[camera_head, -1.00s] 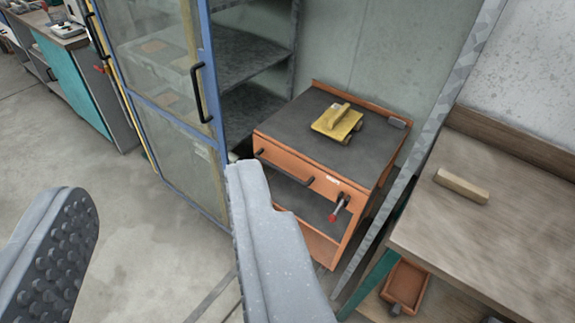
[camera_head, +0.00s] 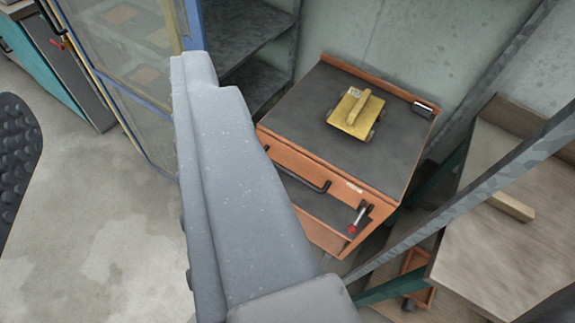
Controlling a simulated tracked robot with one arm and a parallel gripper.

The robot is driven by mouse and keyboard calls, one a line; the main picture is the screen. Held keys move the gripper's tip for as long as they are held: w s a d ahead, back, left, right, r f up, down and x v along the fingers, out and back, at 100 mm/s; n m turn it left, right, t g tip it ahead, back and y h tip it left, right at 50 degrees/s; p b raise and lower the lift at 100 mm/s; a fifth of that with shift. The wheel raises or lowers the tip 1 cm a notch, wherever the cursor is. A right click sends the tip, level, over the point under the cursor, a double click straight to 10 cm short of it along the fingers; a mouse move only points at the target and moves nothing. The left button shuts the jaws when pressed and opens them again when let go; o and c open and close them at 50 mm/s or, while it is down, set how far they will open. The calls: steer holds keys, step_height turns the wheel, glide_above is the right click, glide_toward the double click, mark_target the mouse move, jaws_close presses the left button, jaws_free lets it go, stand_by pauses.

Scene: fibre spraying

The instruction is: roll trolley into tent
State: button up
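An orange cart-like cabinet (camera_head: 300,110) with a dark top stands right of centre, against the grey-green wall. It has a dark bar handle (camera_head: 312,184) on its front and a red-tipped lever (camera_head: 353,226) below. Its underside is hidden, so I cannot tell whether it has wheels. A yellow block with small wheels and a raised grip (camera_head: 350,115) sits on its top. I cannot tell which is the trolley, and no tent is clearly recognisable. My gripper (camera_head: 106,85) is open and empty. Its right finger overlaps the cabinet's left edge in view.
A blue-framed glazed door (camera_head: 130,70) and dark shelves (camera_head: 250,35) stand behind at left. A metal strut (camera_head: 470,190) crosses in front of a wooden bench (camera_head: 500,240) at right. A teal-fronted cabinet (camera_head: 40,62) is at far left. Bare concrete floor lies between the fingers.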

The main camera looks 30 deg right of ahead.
mark_target(290, 173)
steer(key=shift+w, duration=0.1)
steer(key=w+d+f+n+h+b, duration=0.1)
steer(key=w+d+f+n+b, duration=0.1)
steer(key=w+f, duration=1.1)
steer(key=w+d+f+n+h+b, duration=0.1)
steer(key=w+f+n+b, duration=0.1)
steer(key=w+f, duration=1.1)
steer(key=s+d+f+n+g+h+b, duration=0.15)
steer(key=d+f, duration=0.35)
steer(key=f, duration=0.9)
steer(key=d+f+n+h+b, duration=0.1)
steer(key=d+f+n+h, duration=0.3)
steer(key=f, duration=1)
steer(key=s+d+f+n+b, duration=0.15)
steer(key=d+f, duration=0.35)
steer(key=f, duration=0.9)
steer(key=b+x, duration=0.3)
steer(key=x, duration=1.1)
steer(key=shift+w+d, duration=0.2)
steer(key=shift+w, duration=0.05)
steer(key=shift+r, duration=0.1)
jaws_close()
